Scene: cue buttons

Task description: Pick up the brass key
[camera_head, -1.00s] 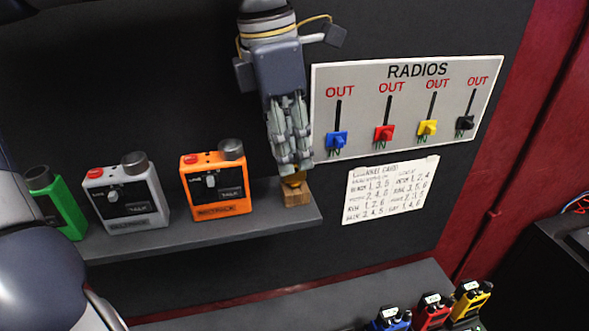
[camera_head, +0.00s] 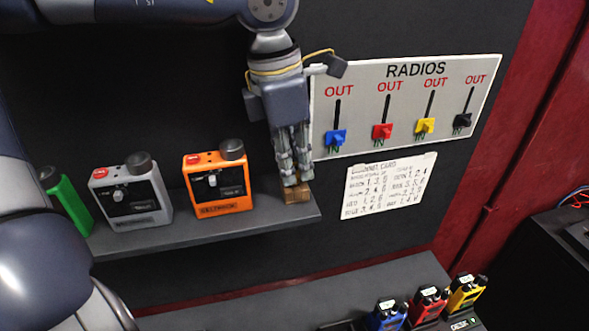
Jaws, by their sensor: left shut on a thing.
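My left gripper (camera_head: 294,182) points down at the right end of the grey shelf (camera_head: 262,212). It is shut on the brass key, which is mostly hidden between the fingertips. A small wooden block (camera_head: 297,197) sits on the shelf right under the fingertips. I cannot tell whether the key is clear of the block. My right gripper is not in view.
An orange radio (camera_head: 217,182), a grey radio (camera_head: 130,196) and a green one (camera_head: 69,205) stand left on the shelf. A RADIOS slider panel (camera_head: 410,105) and a written card (camera_head: 388,186) are right. Small blue, red and yellow radios stand below.

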